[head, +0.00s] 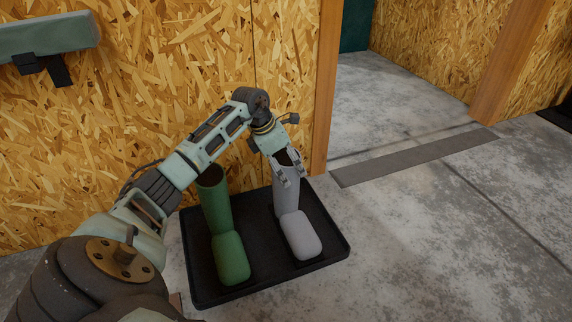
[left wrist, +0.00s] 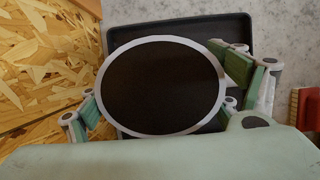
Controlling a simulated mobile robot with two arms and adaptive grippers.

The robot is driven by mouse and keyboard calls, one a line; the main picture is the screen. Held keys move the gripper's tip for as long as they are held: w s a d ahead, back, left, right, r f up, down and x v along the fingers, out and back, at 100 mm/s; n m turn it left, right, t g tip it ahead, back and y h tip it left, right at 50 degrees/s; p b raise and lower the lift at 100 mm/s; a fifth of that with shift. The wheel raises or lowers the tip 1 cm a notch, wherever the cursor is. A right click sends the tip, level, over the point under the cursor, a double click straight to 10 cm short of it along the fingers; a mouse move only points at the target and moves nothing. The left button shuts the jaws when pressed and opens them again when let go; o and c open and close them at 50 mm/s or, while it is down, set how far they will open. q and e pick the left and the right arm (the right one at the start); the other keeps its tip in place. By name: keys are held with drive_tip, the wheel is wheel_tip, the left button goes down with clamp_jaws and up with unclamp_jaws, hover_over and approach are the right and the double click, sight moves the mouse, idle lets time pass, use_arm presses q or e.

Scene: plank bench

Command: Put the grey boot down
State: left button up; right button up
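The grey boot (head: 300,235) is upright in or just over the right half of the black tray (head: 335,252), toe toward me. I cannot tell for sure whether its sole touches the tray. My left gripper (head: 287,177) is at the top of its shaft, with fingers on both sides. In the left wrist view the grey boot's round rim (left wrist: 215,70) surrounds a dark opening, and the finger pads of my left gripper (left wrist: 165,90) sit against its outside. The gripper looks shut on the shaft. My right gripper is out of view.
A green boot (head: 230,255) stands upright in the tray's left half, beside the grey one. A chipboard wall (head: 150,80) and wooden door post (head: 325,90) rise close behind. Concrete floor (head: 430,240) is clear to the right. A red object (left wrist: 308,115) shows at the wrist view's right edge.

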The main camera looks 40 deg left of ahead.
use_arm(q)
drive_tip(key=shift+o, duration=1.3)
drive_tip(key=shift+r, duration=0.15)
drive_tip(key=p+v, duration=0.5)
drive_tip(key=v, duration=0.4)
drive_tip(key=shift+r+p, duration=0.1)
drive_tip(key=shift+p, duration=0.3)
drive_tip(key=shift+p+v, duration=0.5)
drive_tip(key=shift+v, duration=0.5)
drive_tip(key=shift+s+r, duration=0.2)
drive_tip(key=shift+r, duration=0.15)
